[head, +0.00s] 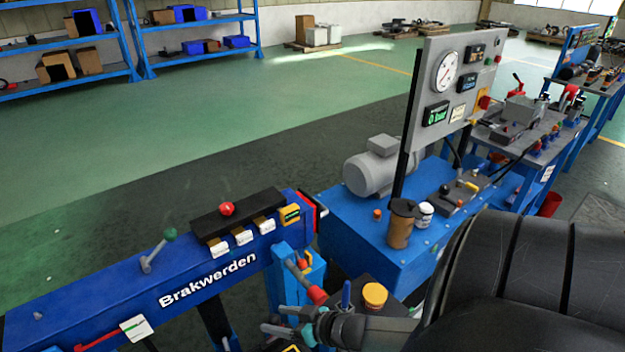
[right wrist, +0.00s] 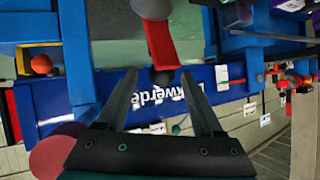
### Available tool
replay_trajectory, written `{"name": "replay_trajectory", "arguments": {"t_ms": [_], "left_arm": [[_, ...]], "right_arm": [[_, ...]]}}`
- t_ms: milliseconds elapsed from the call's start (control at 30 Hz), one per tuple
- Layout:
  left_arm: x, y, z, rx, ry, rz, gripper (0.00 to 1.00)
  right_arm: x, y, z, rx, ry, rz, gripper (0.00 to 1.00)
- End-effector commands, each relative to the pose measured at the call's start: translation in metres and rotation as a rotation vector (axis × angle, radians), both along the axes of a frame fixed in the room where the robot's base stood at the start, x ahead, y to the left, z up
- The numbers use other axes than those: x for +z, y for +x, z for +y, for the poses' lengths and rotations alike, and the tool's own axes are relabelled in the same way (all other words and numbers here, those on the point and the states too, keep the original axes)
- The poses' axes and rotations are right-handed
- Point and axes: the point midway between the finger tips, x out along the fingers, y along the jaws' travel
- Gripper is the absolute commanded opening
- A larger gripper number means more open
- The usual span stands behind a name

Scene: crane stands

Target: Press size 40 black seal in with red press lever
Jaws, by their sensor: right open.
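In the head view a red handle (head: 317,295) on a blue post stands just above my right gripper (head: 276,320). In the right wrist view my right gripper (right wrist: 160,76) is open, with both fingers apart and nothing clearly held. I cannot make out a size 40 black seal in either view. My left gripper is not in view.
The blue Brakwerden beam (head: 120,302) carries a black block with a red knob (head: 227,209) and a green-knobbed lever (head: 160,249). A yellow button (head: 375,295) sits close to my right gripper. A blue bench (head: 350,222) with a grey motor (head: 377,167) and gauge panel (head: 436,108) stands behind.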

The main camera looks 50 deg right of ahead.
Motion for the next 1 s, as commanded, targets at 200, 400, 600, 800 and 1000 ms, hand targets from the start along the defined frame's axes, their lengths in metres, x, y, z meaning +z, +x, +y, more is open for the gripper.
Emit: {"name": "replay_trajectory", "arguments": {"t_ms": [200,400,600,800,1000], "left_arm": [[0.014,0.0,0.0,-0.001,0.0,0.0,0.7],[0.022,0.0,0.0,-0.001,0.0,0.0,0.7],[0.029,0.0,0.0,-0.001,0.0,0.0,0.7],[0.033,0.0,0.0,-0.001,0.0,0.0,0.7],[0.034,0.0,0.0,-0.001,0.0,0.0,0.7]], "right_arm": [[0.02,-0.034,-0.008,0.0,-0.001,0.004,0.69],[0.036,-0.063,-0.014,-0.002,0.0,0.003,0.69],[0.051,-0.089,-0.02,-0.001,-0.002,0.003,0.69],[0.06,-0.105,-0.024,-0.001,-0.002,0.001,0.69],[0.063,-0.11,-0.025,0.0,-0.001,0.0,0.69]]}}
